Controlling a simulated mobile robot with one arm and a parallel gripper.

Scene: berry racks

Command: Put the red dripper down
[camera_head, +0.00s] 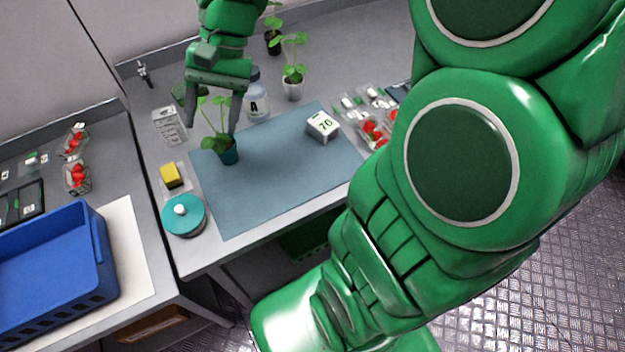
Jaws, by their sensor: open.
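I see no red dripper; it may be hidden by my gripper or the plant. My gripper (212,126) is open, pointing down over a small plant (213,142) in a teal pot (229,155). Its two fingers are spread on either side of the upper leaves, and nothing shows held between them. The pot stands upright on a blue-grey mat (270,185), near the mat's left side. Whether the fingers touch the leaves, I cannot tell.
A white block marked 70 (323,126) sits on the mat's right. A bottle marked A (256,98) and potted plants (293,82) stand behind. A yellow sponge (172,175) and a teal round container (184,215) are at left. The mat's front is clear.

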